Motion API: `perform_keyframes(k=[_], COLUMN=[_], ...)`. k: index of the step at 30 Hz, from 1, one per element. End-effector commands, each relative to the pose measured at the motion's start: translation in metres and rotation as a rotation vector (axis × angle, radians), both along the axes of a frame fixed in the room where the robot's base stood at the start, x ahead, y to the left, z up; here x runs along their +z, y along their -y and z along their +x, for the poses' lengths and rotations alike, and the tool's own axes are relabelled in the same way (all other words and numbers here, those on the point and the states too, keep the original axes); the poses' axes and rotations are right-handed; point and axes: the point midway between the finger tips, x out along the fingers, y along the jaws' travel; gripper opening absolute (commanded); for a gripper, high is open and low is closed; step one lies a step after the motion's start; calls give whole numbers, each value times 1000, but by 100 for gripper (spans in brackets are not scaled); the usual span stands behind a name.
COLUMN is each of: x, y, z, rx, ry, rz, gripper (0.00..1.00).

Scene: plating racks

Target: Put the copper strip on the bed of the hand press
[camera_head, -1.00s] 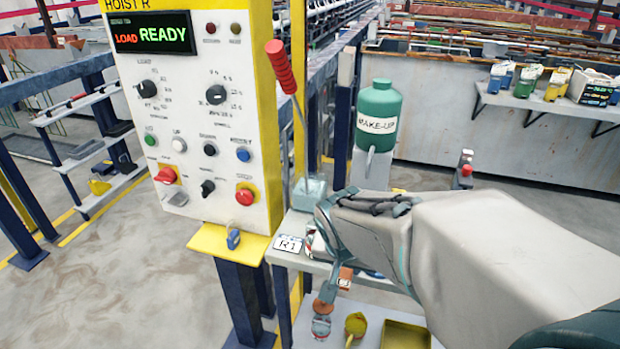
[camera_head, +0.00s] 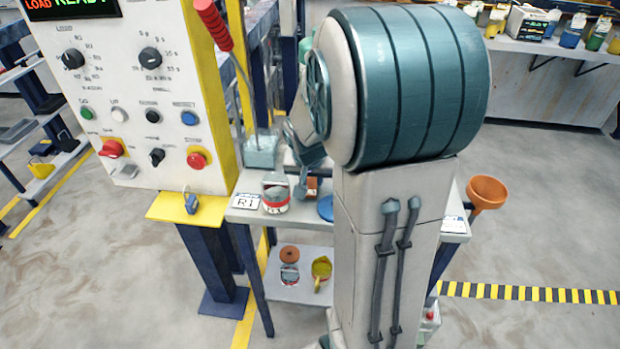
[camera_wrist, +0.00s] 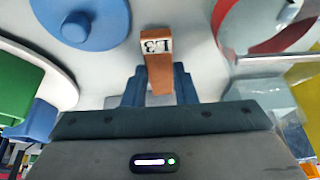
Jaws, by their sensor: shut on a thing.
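The copper strip (camera_wrist: 158,72), a small copper-coloured piece tagged L3, is between the fingers of my gripper (camera_wrist: 158,88) in the wrist view. My gripper is shut on it. In the head view the strip (camera_head: 312,187) shows as a small copper patch below my wrist, over the bench. My gripper there is mostly hidden by my arm. The hand press (camera_head: 262,152) has a pale blue-grey body and a long lever with a red grip (camera_head: 214,24). It stands at the bench's back left, left of and behind the strip. I cannot make out its bed clearly.
A can with a red label (camera_head: 275,196) and an R1 plate (camera_head: 246,202) are on the bench left of the strip. A blue round thing (camera_head: 325,207) is close to its right. The hoist control panel (camera_head: 135,95) stands left. A lower shelf (camera_head: 282,268) holds small items.

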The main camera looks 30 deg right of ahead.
Motion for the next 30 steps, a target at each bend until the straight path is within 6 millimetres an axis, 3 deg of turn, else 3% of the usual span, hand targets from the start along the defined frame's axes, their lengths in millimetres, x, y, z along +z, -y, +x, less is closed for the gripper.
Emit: perform_keyframes(k=[3, 15, 16, 18, 30], x=[-9, -15, -13, -13, -7], y=[0, 0, 0, 0, 0], z=[0, 1, 0, 0, 0], rx=[0, 0, 0, 0, 0], ry=[2, 4, 2, 1, 1], rz=[0, 0, 0, 0, 0], gripper=[0, 0, 33, 47, 47])
